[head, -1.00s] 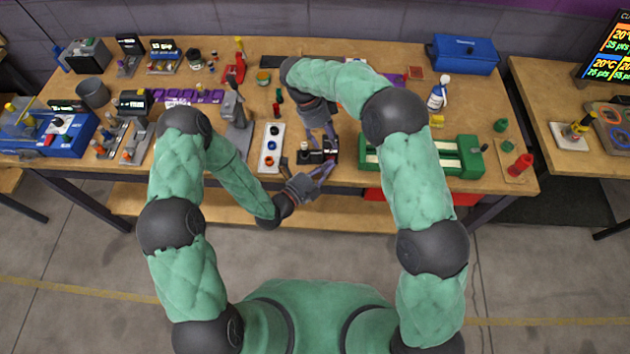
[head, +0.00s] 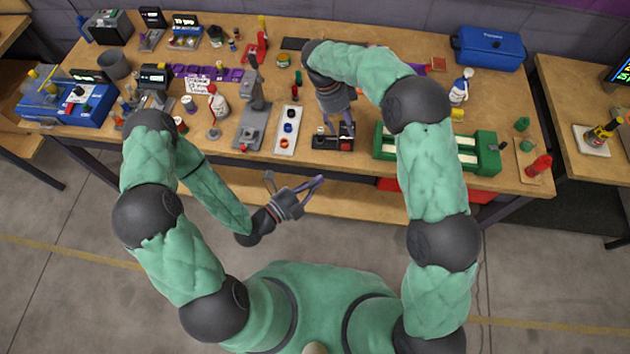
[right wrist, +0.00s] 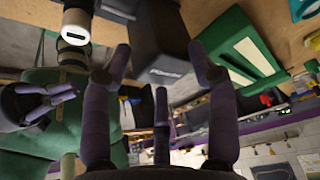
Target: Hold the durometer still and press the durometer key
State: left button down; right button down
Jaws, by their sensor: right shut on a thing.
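The durometer (head: 328,142) is a small black box with a red key (head: 345,146), standing at the front edge of the workbench. My right gripper (head: 338,124) reaches down on it from behind and is shut on it. In the right wrist view the dark, labelled body of the durometer (right wrist: 160,55) sits between the fingers of my right gripper (right wrist: 160,75). My left gripper (head: 296,186) is open and empty, in the air in front of the bench edge, apart from the durometer. It also shows at the left of the right wrist view (right wrist: 62,98).
A white tray with coloured rings (head: 287,130) and a grey stand (head: 252,122) are left of the durometer. A green fixture (head: 487,152) stands to its right. Bottles and tools crowd the bench's left; a blue toolbox (head: 488,48) is at back right.

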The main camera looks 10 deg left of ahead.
jog(key=shift+c, duration=1.4)
grip_release()
jog(key=shift+w, duration=0.1)
jog(key=v, duration=1.2)
jog(key=shift+d+f, duration=0.1)
